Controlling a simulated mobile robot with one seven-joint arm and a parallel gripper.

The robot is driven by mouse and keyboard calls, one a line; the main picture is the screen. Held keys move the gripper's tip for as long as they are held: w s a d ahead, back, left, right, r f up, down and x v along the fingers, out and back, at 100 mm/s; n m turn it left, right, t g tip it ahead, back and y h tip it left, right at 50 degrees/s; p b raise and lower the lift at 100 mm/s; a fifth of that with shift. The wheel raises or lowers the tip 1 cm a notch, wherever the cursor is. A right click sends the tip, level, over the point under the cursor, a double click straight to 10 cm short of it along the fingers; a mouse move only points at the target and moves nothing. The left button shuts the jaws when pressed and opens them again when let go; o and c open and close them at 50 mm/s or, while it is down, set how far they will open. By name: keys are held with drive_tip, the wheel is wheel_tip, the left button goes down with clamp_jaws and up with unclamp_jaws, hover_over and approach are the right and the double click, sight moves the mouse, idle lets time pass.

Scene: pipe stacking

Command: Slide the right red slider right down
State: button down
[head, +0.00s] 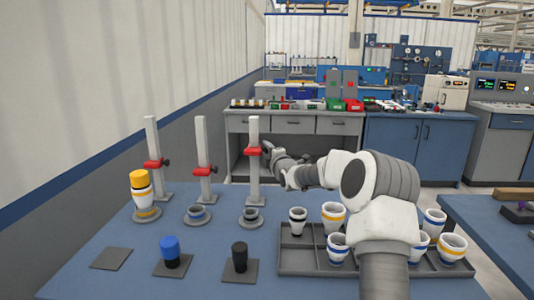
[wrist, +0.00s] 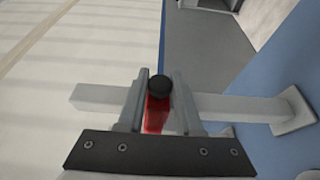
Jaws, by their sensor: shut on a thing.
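Three white upright posts stand in a row on the blue table, each with a red slider. My gripper (head: 268,148) reaches the right slider from the right. In the wrist view the fingers of my gripper (wrist: 159,90) are closed around the black knob (wrist: 159,84) of the red slider (wrist: 156,115), with the post (wrist: 225,107) running behind it.
Below the posts are round bases; the left one bears a white cup with a yellow piece (head: 140,181). A blue peg (head: 170,248) and a black peg (head: 239,255) stand on grey plates. A grey tray (head: 290,262) with several cups lies under my arm.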

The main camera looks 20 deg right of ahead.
wheel_tip(320, 180, down, 5)
drive_tip(key=shift+r+b, duration=0.2)
drive_tip(key=shift+b, duration=1)
drive_tip(key=c, duration=0.6)
unclamp_jaws()
drive_tip(key=shift+r, duration=0.25)
drive_tip(key=s+p, duration=0.1)
drive_tip(key=s, duration=1.6)
drive_tip(key=shift+s+p, duration=0.25)
drive_tip(key=shift+p, duration=0.15)
